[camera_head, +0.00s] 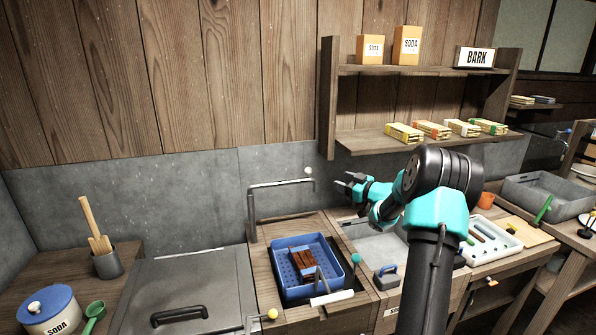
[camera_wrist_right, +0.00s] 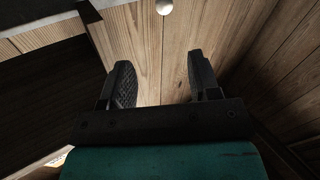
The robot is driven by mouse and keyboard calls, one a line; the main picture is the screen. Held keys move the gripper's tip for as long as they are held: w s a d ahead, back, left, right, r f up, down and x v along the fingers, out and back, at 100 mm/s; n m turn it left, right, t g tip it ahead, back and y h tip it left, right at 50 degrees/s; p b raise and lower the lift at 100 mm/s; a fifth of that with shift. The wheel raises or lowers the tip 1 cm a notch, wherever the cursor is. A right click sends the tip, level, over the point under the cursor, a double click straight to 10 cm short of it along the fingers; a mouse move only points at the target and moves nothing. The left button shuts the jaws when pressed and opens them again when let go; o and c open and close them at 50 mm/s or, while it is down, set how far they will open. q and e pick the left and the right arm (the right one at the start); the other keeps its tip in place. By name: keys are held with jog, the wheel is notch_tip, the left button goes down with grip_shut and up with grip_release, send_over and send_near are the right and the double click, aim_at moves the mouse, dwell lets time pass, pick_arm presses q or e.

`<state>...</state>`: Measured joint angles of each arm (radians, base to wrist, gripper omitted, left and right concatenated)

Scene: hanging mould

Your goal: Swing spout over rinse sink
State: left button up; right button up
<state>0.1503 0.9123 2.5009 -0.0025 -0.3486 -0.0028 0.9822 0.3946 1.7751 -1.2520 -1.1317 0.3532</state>
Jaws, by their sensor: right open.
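The spout (camera_head: 280,184) is a thin grey metal pipe. It rises at the back of the counter and bends right along the wall, with a pale round knob (camera_head: 308,171) at its end. The knob also shows at the top of the right wrist view (camera_wrist_right: 164,7), beyond the fingertips. The rinse sink appears to be the grey basin (camera_head: 372,243) right of the blue tray, partly hidden by my right arm. My right gripper (camera_head: 346,184) is open and empty, a little right of the knob and apart from it; its two fingers show spread in the wrist view (camera_wrist_right: 160,78). My left gripper is out of view.
A blue tray (camera_head: 340,279) with brown blocks stands on the counter below the spout. A wooden shelf (camera_head: 372,141) with boxes hangs above my right gripper. A white tray (camera_head: 486,252) and a grey tub (camera_head: 531,205) stand to the right. A closed grey lid (camera_head: 190,275) lies left.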

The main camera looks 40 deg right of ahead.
jog(key=shift+w+a+f, duration=0.1)
jog(key=shift+a+f, duration=0.05)
jog(key=shift+a, duration=0.1)
jog(key=w+a, duration=0.1)
jog(key=w, duration=1.6)
jog(key=shift+w, duration=0.2)
grip_shut()
